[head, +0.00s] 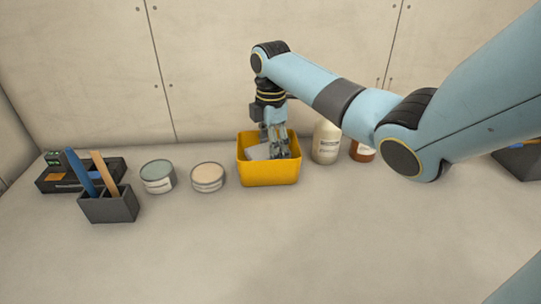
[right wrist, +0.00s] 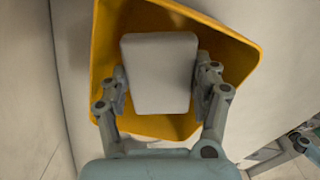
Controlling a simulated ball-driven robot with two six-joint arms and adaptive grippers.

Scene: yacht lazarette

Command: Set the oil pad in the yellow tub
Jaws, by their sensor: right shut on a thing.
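The yellow tub (head: 268,172) stands on the worktop near the back wall, in the middle of the head view. My right gripper (head: 279,152) reaches down into it from above. The oil pad is a pale grey-white block; part of it shows inside the tub in the head view (head: 258,152). In the right wrist view the oil pad (right wrist: 159,73) lies between the two fingers of my right gripper (right wrist: 163,90), which is shut on it. The yellow tub (right wrist: 105,45) surrounds the pad there. I cannot tell whether the pad touches the tub floor.
Right of the tub stand a cream bottle (head: 326,142) and a brown jar (head: 362,151). Left of it are two round tins (head: 208,178) (head: 158,177), a dark holder (head: 109,207) with upright sticks and a black tray (head: 58,184). The front worktop is clear.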

